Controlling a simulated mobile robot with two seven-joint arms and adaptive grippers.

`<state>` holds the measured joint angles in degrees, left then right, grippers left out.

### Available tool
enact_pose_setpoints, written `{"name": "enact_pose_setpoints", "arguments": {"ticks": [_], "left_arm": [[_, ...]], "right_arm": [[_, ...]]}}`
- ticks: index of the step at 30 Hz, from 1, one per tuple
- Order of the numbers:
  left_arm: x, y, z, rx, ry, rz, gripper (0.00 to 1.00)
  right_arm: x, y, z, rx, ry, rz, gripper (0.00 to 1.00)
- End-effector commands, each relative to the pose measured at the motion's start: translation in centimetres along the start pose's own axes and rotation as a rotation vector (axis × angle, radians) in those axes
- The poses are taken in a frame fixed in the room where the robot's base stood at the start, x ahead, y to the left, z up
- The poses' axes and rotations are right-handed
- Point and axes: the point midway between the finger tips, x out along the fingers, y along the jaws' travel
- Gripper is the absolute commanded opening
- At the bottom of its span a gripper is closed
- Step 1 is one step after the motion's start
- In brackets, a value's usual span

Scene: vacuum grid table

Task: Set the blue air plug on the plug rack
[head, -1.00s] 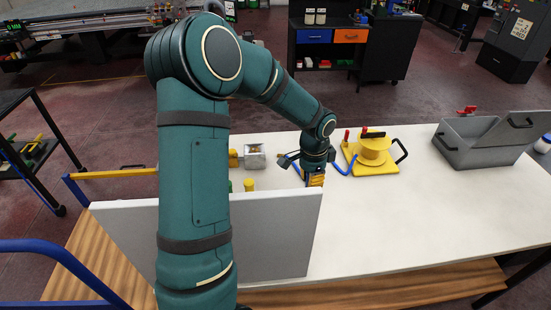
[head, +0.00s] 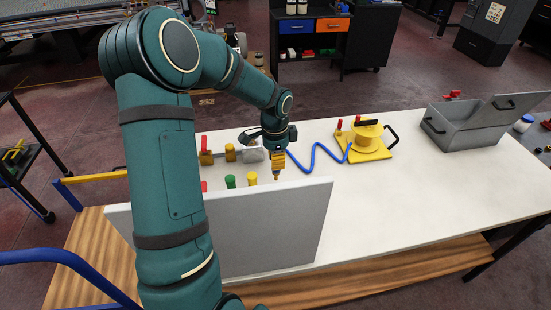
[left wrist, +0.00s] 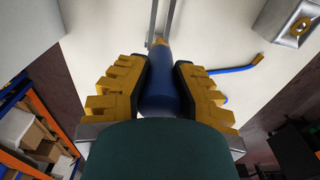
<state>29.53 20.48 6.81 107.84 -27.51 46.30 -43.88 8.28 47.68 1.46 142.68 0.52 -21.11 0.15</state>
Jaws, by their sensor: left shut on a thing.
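My left gripper (head: 278,172) is shut on the blue air plug. In the left wrist view the blue plug (left wrist: 162,88) sits between the stepped yellow fingers (left wrist: 160,95), with its brass tip pointing away. In the head view the fingers hide most of the plug, and a brass tip shows below them, above the white table. A red plug (head: 204,187), a green plug (head: 230,181) and a yellow plug (head: 252,179) stand in a row left of the gripper. Their lower parts, and any rack under them, are hidden by the upright panel. My right gripper is not in view.
A grey-white panel (head: 275,228) stands upright along the near edge of the table (head: 420,200). Behind the plugs are yellow fittings and a metal block (head: 252,155). A blue hose (head: 315,163) runs right to a yellow fixture (head: 366,135). A grey open box (head: 465,128) stands farther right.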

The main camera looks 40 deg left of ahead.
Motion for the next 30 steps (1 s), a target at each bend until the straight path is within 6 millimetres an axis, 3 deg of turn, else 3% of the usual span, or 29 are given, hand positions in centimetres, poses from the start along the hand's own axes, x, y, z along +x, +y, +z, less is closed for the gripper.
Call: {"name": "enact_pose_setpoints", "arguments": {"ticks": [5, 18, 30], "left_arm": [[0.4, 0.0, 0.1, 0.001, 0.009, 0.0, 0.0], [3.6, 0.0, 0.1, 0.002, 0.009, 0.0, 0.0], [3.9, 0.0, 0.1, 0.002, 0.009, 0.0, 0.0]], "right_arm": [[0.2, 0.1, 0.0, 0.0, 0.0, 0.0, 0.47], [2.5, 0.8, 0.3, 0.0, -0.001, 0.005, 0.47], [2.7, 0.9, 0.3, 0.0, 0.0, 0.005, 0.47]]}}
